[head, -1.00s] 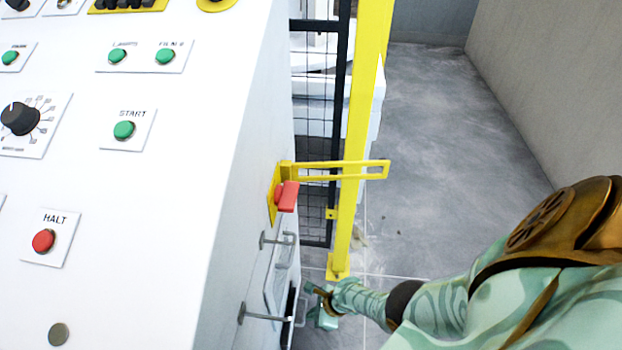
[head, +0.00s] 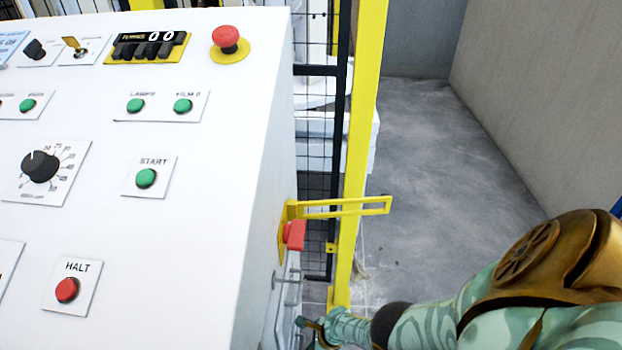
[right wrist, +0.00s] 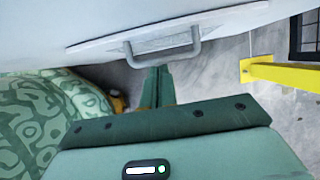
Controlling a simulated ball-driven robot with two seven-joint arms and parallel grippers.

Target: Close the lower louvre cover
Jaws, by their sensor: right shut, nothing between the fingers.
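A pale louvre cover (right wrist: 100,46) with a grey bar handle (right wrist: 190,48) is at the top of the right wrist view. My right gripper (right wrist: 157,75) is shut and empty, its fingertips just below the handle; I cannot tell whether they touch it. In the head view my right gripper (head: 312,335) is low beside the white cabinet's side, near the bottom edge. The lower cover there is mostly cut off and seen edge-on, so its angle is unclear. My left gripper is out of view.
The white cabinet (head: 215,220) with buttons fills the left. A red switch handle (head: 294,235) and yellow bracket (head: 340,207) stick out from its side above my right gripper. A yellow post (head: 362,120) and black mesh fence stand behind. Grey floor (head: 430,150) is clear on the right.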

